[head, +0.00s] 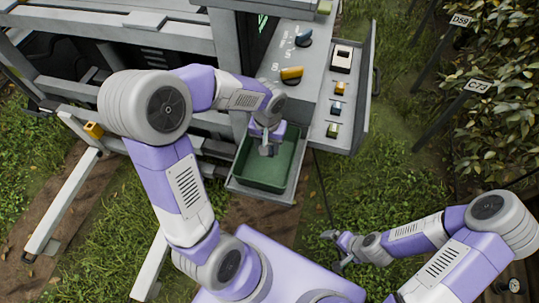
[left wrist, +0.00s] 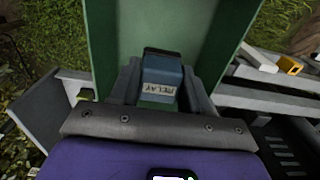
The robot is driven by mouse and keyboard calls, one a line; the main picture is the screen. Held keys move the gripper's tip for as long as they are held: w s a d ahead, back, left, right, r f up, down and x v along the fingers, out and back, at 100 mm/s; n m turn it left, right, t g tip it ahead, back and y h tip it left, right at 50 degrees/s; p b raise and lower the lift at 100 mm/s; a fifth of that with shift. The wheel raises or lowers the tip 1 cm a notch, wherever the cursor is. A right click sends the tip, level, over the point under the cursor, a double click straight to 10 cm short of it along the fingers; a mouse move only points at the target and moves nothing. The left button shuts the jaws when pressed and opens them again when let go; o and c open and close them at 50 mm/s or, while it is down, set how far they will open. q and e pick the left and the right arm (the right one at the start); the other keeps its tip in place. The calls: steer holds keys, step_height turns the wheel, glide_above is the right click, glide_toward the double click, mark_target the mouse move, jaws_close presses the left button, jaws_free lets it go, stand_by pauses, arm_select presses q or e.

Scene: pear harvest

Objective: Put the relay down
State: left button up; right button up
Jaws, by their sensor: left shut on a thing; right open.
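The relay (left wrist: 162,74) is a small blue-grey block with a pale label reading RELAY, seen in the left wrist view. My left gripper (left wrist: 160,92) is shut on it, one finger on each side. In the head view my left gripper (head: 267,148) points down over the green bin (head: 262,175), and the relay cannot be made out clearly there. The bin's green wall (left wrist: 111,35) shows behind the relay in the left wrist view. I cannot tell whether the relay touches the bin floor. My right gripper (head: 335,250) is open and empty above the grass.
A side tray (head: 350,100) holds several small parts. Leafy plants with signs (head: 478,86) line the right. Grass near my right gripper is clear.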

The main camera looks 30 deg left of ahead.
arm_select(q)
step_height(320, 180, down, 6)
steer(key=shift+r+b, duration=0.1)
steer(key=shift+b, duration=0.6)
steer(key=shift+r, duration=0.1)
steer(key=shift+f+b, duration=0.6)
steer(key=shift+f, duration=0.05)
steer(key=o, duration=1.1)
steer(key=shift+c, duration=0.2)
steer(key=shift+r+p, duration=0.5)
step_height(320, 180, up, 12)
steer(key=p, duration=0.3)
steer(key=shift+r+p, duration=0.2)
steer(key=shift+p, duration=0.15)
